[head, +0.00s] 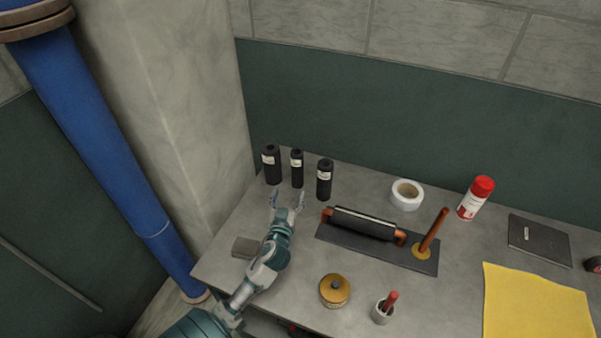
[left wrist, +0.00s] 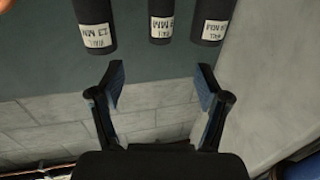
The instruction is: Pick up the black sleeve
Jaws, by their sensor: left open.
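Three black sleeves with white labels stand upright in a row at the back left of the table: a left one (head: 271,167), a thinner middle one (head: 297,172) and a right one (head: 325,183). My left gripper (head: 287,200) is open and empty in front of them, its fingers pointing toward the row and apart from it. In the left wrist view the picture is upside down; the three sleeves show at the top edge, the middle one (left wrist: 162,15) roughly in line with the gap between my open fingers (left wrist: 161,85). My right gripper is not in view.
A dark plate (head: 320,234) bears a black-wrapped copper pipe. Behind it are a white tape roll (head: 406,193) and a red-capped can (head: 475,198). A yellow cloth (head: 535,305), brass-coloured pot (head: 334,290) and grey block (head: 245,247) lie nearer. A wall stands behind the sleeves.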

